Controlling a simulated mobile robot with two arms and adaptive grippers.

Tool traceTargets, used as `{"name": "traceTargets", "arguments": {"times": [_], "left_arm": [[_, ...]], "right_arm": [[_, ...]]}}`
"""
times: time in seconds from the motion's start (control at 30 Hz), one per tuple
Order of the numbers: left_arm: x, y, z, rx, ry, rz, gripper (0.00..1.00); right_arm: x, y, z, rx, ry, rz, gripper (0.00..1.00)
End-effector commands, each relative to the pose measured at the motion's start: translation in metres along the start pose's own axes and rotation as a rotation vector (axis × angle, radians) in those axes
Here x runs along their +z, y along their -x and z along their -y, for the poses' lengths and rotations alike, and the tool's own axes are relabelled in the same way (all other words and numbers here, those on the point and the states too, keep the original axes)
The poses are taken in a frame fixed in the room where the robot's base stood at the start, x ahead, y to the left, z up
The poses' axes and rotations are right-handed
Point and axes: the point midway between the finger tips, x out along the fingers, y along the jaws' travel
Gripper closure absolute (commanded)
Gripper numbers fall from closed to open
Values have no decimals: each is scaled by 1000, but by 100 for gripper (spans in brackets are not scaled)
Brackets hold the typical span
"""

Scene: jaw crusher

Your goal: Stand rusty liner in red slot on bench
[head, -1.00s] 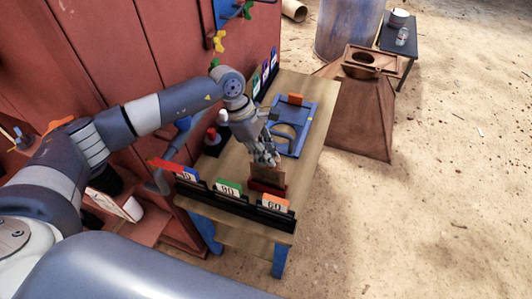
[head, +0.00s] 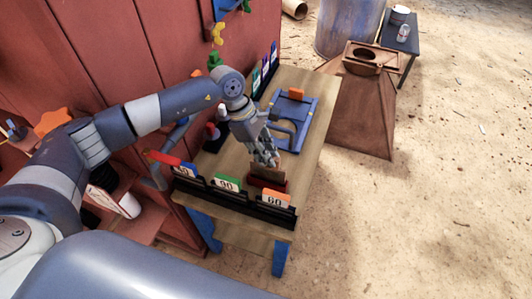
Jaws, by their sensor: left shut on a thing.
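My left gripper (head: 266,160) reaches over the wooden bench (head: 310,150) in the head view and is shut on the rusty liner (head: 268,173), a brown plate below its fingers. The liner stands about upright at a dark red slot holder (head: 268,184) on the bench. Its lower edge meets the holder, but I cannot tell how deep it sits. The fingers hide the liner's upper part. My right gripper is not in view.
A black rack with numbered cards (head: 228,186) runs along the bench's near edge. A blue frame (head: 298,110) lies behind the gripper. A red wall (head: 120,50) borders the left. A rusty hopper (head: 360,110) stands right of the bench.

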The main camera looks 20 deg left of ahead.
Motion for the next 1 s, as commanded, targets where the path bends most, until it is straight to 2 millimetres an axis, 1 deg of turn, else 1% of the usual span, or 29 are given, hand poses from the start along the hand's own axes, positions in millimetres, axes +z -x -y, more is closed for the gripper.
{"name": "traceTargets", "arguments": {"times": [0.3, 0.33, 0.37, 0.4, 0.43, 0.67, 0.77, 0.87, 0.97, 1.0], "left_arm": [[1, 0, -1, 3, -1, 3, 100], [1, 0, -1, 3, -1, 3, 83], [1, 0, -1, 3, -1, 3, 76], [1, 0, -1, 3, -1, 3, 67], [1, -1, -1, 2, -1, 3, 62], [0, -1, 0, 1, -1, 1, 62], [-2, -2, 1, -3, 1, -2, 62], [-1, 5, 0, 1, 0, -1, 62], [-1, 20, 0, 2, 0, -1, 62], [-1, 28, -1, 4, 0, -1, 62]], "right_arm": [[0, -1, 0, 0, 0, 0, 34], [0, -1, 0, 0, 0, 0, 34], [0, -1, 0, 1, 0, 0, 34], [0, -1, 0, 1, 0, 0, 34], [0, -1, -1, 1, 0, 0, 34], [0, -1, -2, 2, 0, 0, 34], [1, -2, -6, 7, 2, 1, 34], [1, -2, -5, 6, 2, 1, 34], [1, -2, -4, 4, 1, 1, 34], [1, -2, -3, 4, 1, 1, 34]]}}
